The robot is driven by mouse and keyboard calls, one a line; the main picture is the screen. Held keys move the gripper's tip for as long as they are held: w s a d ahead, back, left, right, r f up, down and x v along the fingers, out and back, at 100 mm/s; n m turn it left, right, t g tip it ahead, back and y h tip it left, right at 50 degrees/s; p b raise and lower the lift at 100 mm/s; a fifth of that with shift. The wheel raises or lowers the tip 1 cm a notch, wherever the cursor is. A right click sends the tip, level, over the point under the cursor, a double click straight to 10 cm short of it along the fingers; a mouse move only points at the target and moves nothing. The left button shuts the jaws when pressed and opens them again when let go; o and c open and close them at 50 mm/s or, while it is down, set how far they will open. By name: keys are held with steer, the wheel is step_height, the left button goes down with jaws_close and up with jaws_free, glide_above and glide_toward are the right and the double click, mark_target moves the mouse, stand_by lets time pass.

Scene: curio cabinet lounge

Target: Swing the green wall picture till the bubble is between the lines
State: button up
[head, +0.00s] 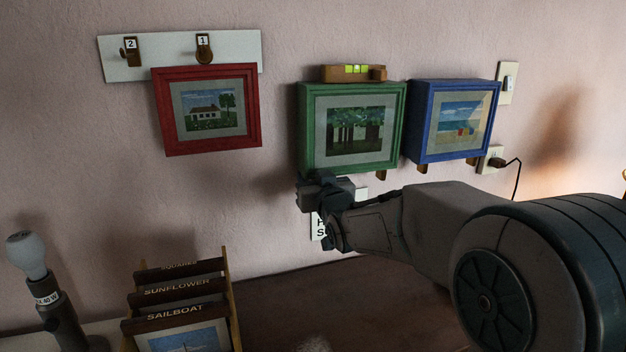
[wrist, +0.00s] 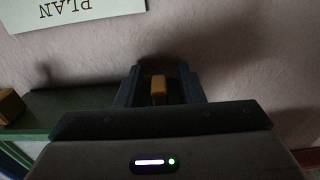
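The green wall picture (head: 301,130) hangs in the middle of the wall in the head view. A wooden spirit level (head: 378,73) with a yellow-green vial (head: 357,69) sits on its top edge; the bubble is too small to place against the lines. One wooden tab (head: 381,175) shows under its lower right. My gripper (head: 312,190) is at its lower left corner. In the wrist view, another wooden tab (wrist: 158,88) stands between my fingertips (wrist: 160,92). Whether they press on it is unclear. The picture's green frame (wrist: 60,108) also shows there.
The red picture (head: 158,110) hangs left, below a board with hooks (head: 230,45). The blue picture (head: 419,125) hangs close to the green one's right. A switch (head: 509,82) and plugged socket (head: 490,160) are farther right. A rack (head: 232,300) and a lamp (head: 62,315) stand lower left.

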steer(key=v, duration=1.4)
steer(key=shift+r, duration=0.1)
steer(key=s+d+m+g+h+p, duration=0.3)
steer(key=s+d+g+h+p, duration=0.2)
steer(key=s+d+g+p, duration=0.45)
steer(key=s+r+g+p, duration=0.1)
steer(key=s+g+p, duration=0.4)
steer(key=s+p, duration=0.3)
steer(key=s, duration=0.3)
steer(key=shift+s+d+m+h+p, duration=0.25)
steer(key=shift+d+m+h+p, duration=0.05)
steer(key=shift+d+p, duration=0.1)
steer(key=shift+w, duration=0.1)
